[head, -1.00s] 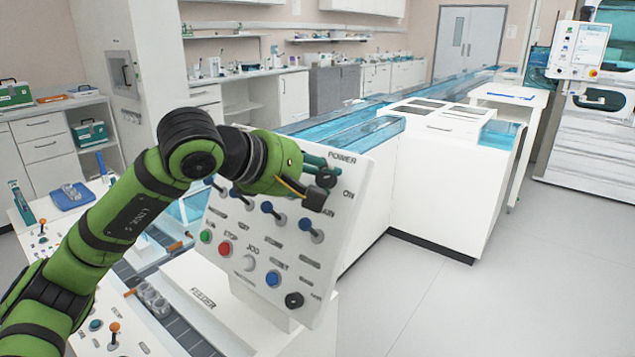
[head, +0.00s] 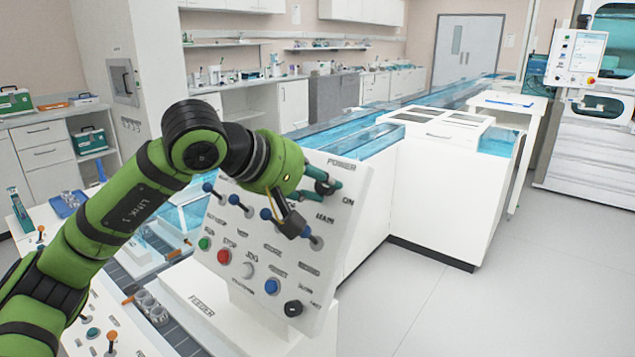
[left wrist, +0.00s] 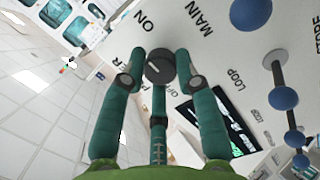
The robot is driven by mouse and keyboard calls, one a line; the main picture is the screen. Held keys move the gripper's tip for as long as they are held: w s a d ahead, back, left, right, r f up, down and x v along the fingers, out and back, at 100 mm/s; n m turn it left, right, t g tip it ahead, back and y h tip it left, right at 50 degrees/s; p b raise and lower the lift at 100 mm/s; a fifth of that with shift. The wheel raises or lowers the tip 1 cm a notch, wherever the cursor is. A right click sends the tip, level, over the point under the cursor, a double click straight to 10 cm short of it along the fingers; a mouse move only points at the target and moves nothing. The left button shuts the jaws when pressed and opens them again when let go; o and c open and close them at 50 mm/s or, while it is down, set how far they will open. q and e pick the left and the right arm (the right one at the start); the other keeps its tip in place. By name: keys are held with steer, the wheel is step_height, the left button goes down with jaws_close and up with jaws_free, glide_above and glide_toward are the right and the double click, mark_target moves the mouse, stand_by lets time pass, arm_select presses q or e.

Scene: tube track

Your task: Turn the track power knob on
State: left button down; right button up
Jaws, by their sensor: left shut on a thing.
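A tilted white control panel (head: 335,215) carries the labels POWER, ON and MAIN. In the left wrist view the round dark power knob (left wrist: 160,66), with a pale pointer line on its face, sits between the ON and OFF labels. I cannot tell exactly which label the pointer meets. My right gripper is not in view.
Blue-tipped toggle levers (head: 313,238) stick out close to my left gripper. Below them are a red button (head: 224,257), a green button (head: 204,244) and a blue button (head: 272,286). A white track cabinet (head: 450,190) stands behind. Open floor (head: 480,310) lies right.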

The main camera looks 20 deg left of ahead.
arm_select(q)
steer(key=shift+f, duration=0.2)
steer(key=c, duration=0.9)
jaws_free()
steer(key=shift+c, duration=0.2)
steer(key=shift+r, duration=0.1)
steer(key=shift+s+a+r, duration=0.25)
steer(key=shift+s+r, duration=0.1)
steer(key=shift+r, duration=0.05)
steer(key=v, duration=1.1)
steer(key=shift+d, duration=0.1)
